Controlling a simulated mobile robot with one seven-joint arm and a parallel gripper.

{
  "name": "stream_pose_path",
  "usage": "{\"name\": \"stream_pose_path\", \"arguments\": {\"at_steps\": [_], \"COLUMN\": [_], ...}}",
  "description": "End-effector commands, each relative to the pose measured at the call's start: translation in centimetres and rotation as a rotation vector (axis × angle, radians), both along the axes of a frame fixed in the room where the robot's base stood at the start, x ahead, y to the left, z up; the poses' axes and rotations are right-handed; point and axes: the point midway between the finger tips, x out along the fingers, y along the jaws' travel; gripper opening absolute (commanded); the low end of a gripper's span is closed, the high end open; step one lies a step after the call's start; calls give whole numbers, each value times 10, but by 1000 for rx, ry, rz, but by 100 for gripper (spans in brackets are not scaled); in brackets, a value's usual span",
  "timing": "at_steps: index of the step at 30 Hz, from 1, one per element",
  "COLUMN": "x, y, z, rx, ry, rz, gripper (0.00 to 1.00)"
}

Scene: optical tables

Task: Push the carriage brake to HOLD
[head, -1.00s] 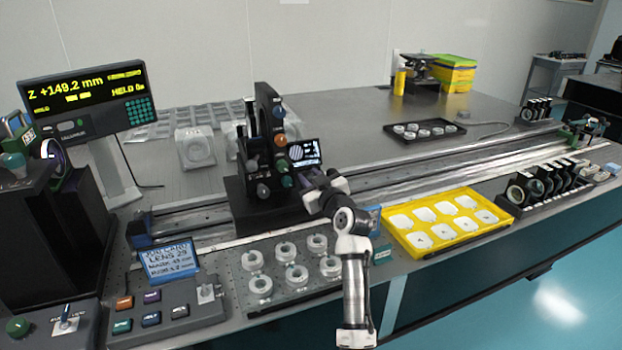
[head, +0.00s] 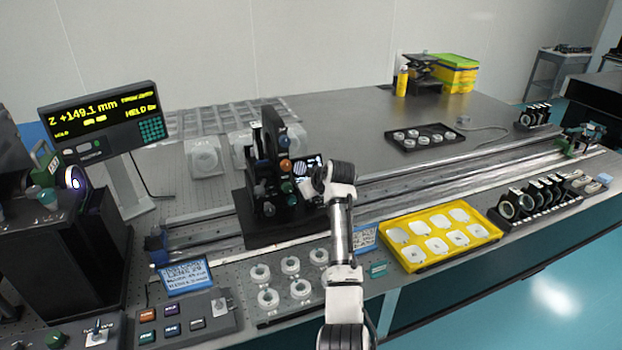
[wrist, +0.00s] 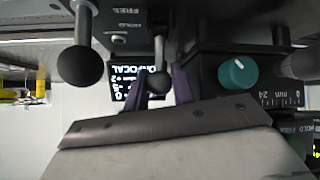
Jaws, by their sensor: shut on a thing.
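The carriage (head: 268,210) is a black block with an upright plate and coloured knobs on the rail. My gripper (wrist: 160,88) is at its front right; in the head view my wrist mostly hides the jaws. In the inverted wrist view, the dark fingers are close around a thin lever with a small black ball (wrist: 158,83). A second lever with a larger black ball (wrist: 80,66) stands beside it. FREE and HOLD are printed on the dark panel (wrist: 118,18) between the two levers. I cannot tell the held lever's exact setting.
A teal knob (wrist: 238,74) and a millimetre scale are close to my jaws. A small lit screen (head: 306,168) is on the carriage. The readout (head: 103,125) shows Z +149.1 mm. A yellow tray (head: 440,235) and round mounts (head: 290,266) occupy the table front.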

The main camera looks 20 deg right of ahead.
Motion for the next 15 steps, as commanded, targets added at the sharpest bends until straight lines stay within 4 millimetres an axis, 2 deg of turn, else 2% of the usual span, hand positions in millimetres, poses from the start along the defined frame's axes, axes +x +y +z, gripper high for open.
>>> {"name": "stream_pose_path", "arguments": {"at_steps": [1,15], "x": [3,17], "y": [0,1], "z": [7,-4], "rx": [-2,-11], "ry": [43,301], "rz": [0,2], "gripper": [2,2]}}
